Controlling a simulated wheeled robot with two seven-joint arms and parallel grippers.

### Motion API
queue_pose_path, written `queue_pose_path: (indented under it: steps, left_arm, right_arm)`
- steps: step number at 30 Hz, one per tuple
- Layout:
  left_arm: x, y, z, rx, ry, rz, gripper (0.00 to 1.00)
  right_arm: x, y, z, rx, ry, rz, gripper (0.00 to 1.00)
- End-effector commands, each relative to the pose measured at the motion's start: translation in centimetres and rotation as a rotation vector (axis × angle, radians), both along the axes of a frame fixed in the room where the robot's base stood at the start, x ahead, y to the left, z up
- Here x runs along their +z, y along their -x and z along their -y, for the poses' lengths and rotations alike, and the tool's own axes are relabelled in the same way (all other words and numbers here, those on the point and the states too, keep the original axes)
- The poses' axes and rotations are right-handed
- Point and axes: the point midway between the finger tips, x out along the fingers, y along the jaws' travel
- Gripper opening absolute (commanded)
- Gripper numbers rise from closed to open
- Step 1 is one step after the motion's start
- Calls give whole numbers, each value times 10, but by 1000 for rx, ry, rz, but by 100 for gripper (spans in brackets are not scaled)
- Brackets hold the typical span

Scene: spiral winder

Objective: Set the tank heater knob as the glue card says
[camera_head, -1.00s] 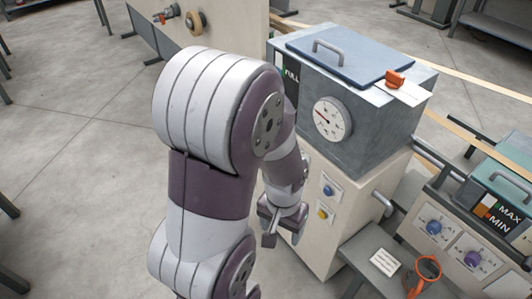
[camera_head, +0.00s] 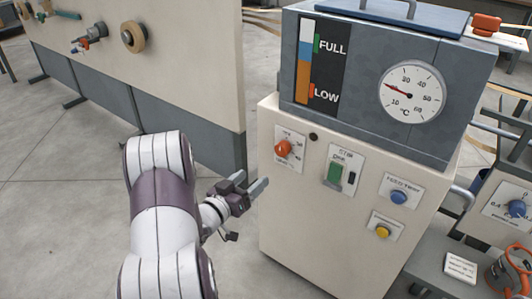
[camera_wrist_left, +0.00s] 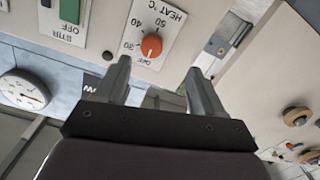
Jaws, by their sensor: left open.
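The orange heater knob (camera_head: 283,148) is on the upper left of the cream panel front. In the left wrist view the knob (camera_wrist_left: 151,45) shows upside down on a plate reading HEAT °C, with OFF and numbers around it; I cannot tell its exact setting. My left gripper (camera_head: 258,186) is open and empty, below and left of the knob in the head view. In the wrist view its fingers (camera_wrist_left: 158,70) point towards the panel, apart from the knob.
A round °C dial (camera_head: 411,92) and a FULL/LOW gauge (camera_head: 318,66) are on the grey tank (camera_head: 365,128). A green STIR switch (camera_head: 335,173), a blue button (camera_head: 398,197) and a yellow button (camera_head: 382,232) share the panel. Another small card (camera_head: 460,267) lies at lower right.

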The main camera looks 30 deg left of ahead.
Motion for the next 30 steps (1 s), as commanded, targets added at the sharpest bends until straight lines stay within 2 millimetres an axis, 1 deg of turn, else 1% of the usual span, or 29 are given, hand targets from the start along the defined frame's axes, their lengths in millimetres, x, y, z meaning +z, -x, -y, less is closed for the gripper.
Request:
queue_pose_path:
  steps: [2, 5, 8, 12, 15, 18, 21, 23, 30]
  left_arm:
    - [8, -2, 3, -11, 19, 42, 69]
    - [9, -13, 5, -15, 31, 54, 69]
    - [7, -35, 7, -17, 29, 54, 69]
    - [7, -73, 10, -15, 30, 54, 69]
    - [7, -96, 11, -13, 29, 52, 69]
    - [8, -113, 12, -11, 29, 52, 69]
    - [10, -123, 13, -11, 30, 52, 69]
    - [10, -126, 13, -11, 31, 50, 69]
    - [11, -127, 13, -9, 31, 49, 69]
  right_arm:
    - [-1, 0, 0, 0, 0, 0, 43]
    - [-6, 0, 0, 0, 0, 0, 43]
    - [-14, 0, 0, 0, 0, -1, 43]
    - [-25, 0, 0, 0, 0, -1, 43]
    - [-31, 0, 0, 0, 0, -1, 43]
    - [-35, 0, 0, 0, 0, -1, 43]
    - [-37, 0, 0, 0, 0, -1, 43]
    - [-37, 0, 0, 0, 0, -1, 43]
    - [-37, 0, 0, 0, 0, -1, 43]
